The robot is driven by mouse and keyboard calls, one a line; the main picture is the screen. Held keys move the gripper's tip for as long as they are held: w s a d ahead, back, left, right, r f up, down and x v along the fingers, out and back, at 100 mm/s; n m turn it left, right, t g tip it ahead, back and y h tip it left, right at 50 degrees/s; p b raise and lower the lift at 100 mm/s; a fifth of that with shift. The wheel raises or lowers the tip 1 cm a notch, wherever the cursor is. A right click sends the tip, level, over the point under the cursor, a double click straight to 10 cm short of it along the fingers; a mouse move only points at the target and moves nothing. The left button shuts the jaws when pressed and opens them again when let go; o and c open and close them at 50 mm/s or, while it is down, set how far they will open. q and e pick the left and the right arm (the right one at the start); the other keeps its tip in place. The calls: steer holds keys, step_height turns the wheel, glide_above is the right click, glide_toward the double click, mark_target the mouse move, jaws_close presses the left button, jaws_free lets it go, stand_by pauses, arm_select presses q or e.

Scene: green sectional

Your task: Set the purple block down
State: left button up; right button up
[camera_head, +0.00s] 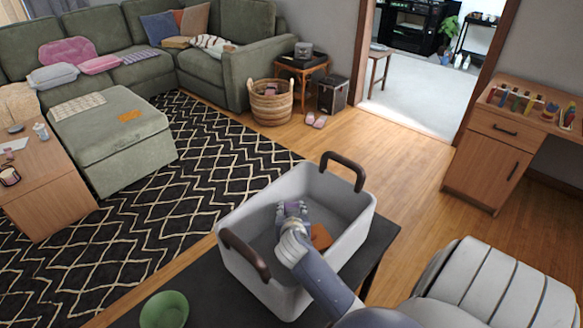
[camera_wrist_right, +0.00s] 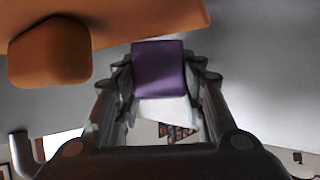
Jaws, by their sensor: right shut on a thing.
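The purple block (camera_wrist_right: 158,68) shows in the right wrist view between the fingertips of my right gripper (camera_wrist_right: 160,78), which is shut on it. In the head view my right arm reaches down into a grey bin (camera_head: 240,270), and the right gripper (camera_head: 292,211) is inside the bin's walls. The block is mostly hidden there by the gripper. I cannot tell whether it touches the bin floor. My left gripper is not in view.
An orange piece (camera_head: 321,237) lies in the bin beside the gripper. The bin has two raised brown handles (camera_head: 345,168) and stands on a dark table (camera_head: 375,250). A green bowl (camera_head: 165,309) stands on the table, in front of the bin to the left.

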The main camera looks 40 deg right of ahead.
steer(key=shift+f, duration=0.3)
steer(key=o, duration=1)
steer(key=shift+o, duration=0.2)
steer(key=shift+r+p, duration=0.35)
steer(key=shift+r, duration=0.2)
steer(key=shift+b+v, duration=0.45)
steer(key=shift+v, duration=3.4)
steer(key=shift+w, duration=0.1)
